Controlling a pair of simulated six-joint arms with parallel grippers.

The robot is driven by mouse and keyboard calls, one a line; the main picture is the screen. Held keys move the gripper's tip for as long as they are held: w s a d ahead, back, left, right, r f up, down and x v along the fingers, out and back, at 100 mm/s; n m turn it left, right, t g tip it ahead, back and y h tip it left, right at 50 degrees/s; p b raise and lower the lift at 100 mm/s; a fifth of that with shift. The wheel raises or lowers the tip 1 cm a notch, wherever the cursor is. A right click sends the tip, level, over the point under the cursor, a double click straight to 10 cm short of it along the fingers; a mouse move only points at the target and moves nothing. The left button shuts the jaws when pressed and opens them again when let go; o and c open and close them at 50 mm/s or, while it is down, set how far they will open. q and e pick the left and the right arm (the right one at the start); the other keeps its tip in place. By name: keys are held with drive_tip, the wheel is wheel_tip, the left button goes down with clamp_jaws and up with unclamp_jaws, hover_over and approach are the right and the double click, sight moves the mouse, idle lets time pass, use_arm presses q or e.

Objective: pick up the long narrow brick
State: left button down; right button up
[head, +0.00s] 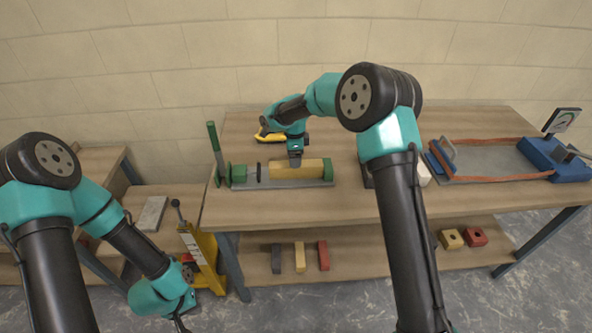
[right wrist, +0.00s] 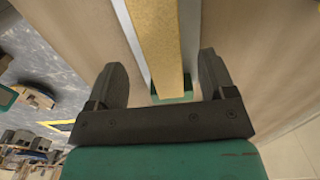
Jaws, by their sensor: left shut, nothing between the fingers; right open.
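A long narrow yellow brick (head: 312,169) lies lengthwise in a grey channel with green end parts (head: 328,170) on the workbench. My right gripper (head: 295,162) is over the brick, pointing down. In the right wrist view the open right gripper (right wrist: 164,80) has one finger on each side of the yellow brick (right wrist: 155,40), with gaps between. Whether the fingertips reach down past its top cannot be told. My left gripper (head: 183,325) is shut and empty, low at the left, near the picture's bottom edge and away from the brick.
A green upright handle (head: 215,145) stands at the channel's left end. A yellow tool (head: 268,136) lies behind. A grey plate with orange straps (head: 490,160) and a blue device (head: 555,160) are at the right. Several bricks (head: 299,257) sit on the lower shelf.

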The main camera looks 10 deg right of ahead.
sight(309, 168)
drive_tip(key=f, duration=0.5)
drive_tip(key=shift+d, duration=0.25)
drive_tip(key=shift+r, duration=0.1)
clamp_jaws()
idle(0.6)
